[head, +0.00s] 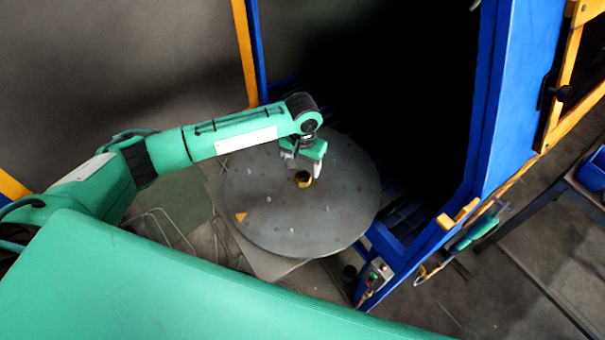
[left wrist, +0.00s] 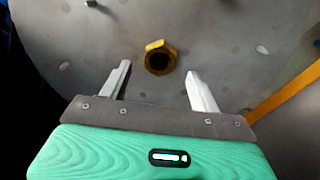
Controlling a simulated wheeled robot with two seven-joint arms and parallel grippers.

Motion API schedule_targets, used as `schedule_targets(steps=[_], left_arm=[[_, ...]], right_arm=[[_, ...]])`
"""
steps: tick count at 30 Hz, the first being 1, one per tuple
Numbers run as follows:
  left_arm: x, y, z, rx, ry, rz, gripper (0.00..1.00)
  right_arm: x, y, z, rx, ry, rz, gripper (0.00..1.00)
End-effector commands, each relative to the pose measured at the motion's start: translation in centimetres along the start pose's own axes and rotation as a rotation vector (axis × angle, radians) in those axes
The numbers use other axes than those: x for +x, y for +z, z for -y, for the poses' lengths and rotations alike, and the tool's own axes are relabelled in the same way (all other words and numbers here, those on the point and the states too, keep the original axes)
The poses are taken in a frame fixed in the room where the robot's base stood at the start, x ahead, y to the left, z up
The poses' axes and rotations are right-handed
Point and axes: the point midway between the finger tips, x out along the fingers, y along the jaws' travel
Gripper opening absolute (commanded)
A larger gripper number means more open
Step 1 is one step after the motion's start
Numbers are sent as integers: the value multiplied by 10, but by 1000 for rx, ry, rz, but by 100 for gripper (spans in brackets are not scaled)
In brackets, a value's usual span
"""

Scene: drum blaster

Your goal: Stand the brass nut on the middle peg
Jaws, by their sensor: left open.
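The brass nut (head: 303,184) is a yellow ring with a dark middle near the centre of the round grey disc (head: 285,235). In the left wrist view the nut (left wrist: 155,45) has flat sides and lies just beyond the fingertips, roughly midway between them. Whether a peg is inside its dark hole, I cannot tell. My left gripper (head: 303,164) is open and empty above the disc, close to the nut; its two pale fingers (left wrist: 158,70) are spread apart. I cannot make out the middle peg clearly. My right gripper is not in view.
Several small pale spots or stubs dot the disc, and an orange triangle (head: 241,217) marks its left side. A blue frame (head: 505,100) with a dark opening stands behind and right of the disc. A small control box (head: 376,276) is at its lower right.

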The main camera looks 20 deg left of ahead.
Motion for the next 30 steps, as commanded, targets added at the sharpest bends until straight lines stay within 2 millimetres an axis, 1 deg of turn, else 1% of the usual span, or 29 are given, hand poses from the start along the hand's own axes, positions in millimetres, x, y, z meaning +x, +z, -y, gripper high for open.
schedule_targets(steps=[1, 6, 9, 12, 18, 30], left_arm=[[-9, -1, 0, 2, 2, -5, 63], [-44, -1, 0, 0, 2, -4, 63], [-60, -1, 0, 0, 0, -2, 63], [-70, 0, 0, 0, 0, -1, 63], [-77, 0, 0, 0, 0, 0, 63], [-77, 0, 0, 0, 0, 0, 63]], right_arm=[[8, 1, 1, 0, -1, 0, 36], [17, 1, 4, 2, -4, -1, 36], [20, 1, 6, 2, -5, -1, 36], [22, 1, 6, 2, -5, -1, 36], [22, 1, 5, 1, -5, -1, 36], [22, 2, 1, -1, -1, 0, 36]])
